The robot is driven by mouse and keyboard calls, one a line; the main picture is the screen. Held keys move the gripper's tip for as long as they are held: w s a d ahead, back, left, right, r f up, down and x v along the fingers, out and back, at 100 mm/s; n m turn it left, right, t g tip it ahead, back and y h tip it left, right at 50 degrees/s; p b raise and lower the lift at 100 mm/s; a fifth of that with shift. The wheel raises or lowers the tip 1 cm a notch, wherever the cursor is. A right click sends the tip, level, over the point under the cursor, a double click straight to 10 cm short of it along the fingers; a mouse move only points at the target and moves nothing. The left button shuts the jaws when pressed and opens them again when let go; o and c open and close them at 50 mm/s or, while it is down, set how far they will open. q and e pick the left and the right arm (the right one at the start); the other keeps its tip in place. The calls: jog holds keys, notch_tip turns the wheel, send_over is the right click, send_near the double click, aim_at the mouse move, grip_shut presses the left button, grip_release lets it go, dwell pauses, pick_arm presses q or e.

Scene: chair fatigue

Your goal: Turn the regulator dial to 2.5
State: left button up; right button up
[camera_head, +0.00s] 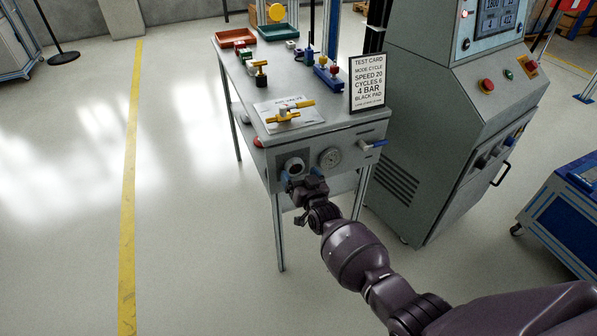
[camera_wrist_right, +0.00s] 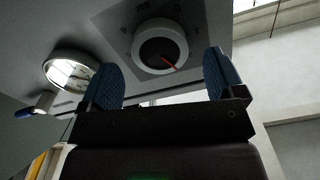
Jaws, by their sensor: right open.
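The regulator dial (camera_head: 293,166) is a round knob with a dark face on the front panel of the grey bench. In the right wrist view the dial (camera_wrist_right: 160,45) has a pale rim and an orange-red pointer line; I cannot read its scale. My right gripper (camera_head: 301,177) is just below and in front of the dial. In the right wrist view the blue-padded fingers of my right gripper (camera_wrist_right: 162,72) are spread apart, with the dial beyond and between them; nothing is held. The round gauge (camera_head: 330,157) sits right of the dial. My left gripper is not in view.
A blue-handled valve (camera_head: 372,144) sticks out right of the gauge, and a red button (camera_head: 257,142) sits at the panel's left. A test card (camera_head: 368,84) stands on the bench (camera_head: 240,70). A grey control cabinet (camera_head: 430,110) is close on the right. The left floor is clear.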

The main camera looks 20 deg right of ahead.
jog(key=s+p, duration=0.2)
jog(key=s, duration=0.6)
jog(key=shift+s+d, duration=0.15)
jog(key=shift+s, duration=0.15)
jog(key=shift+r, duration=0.1)
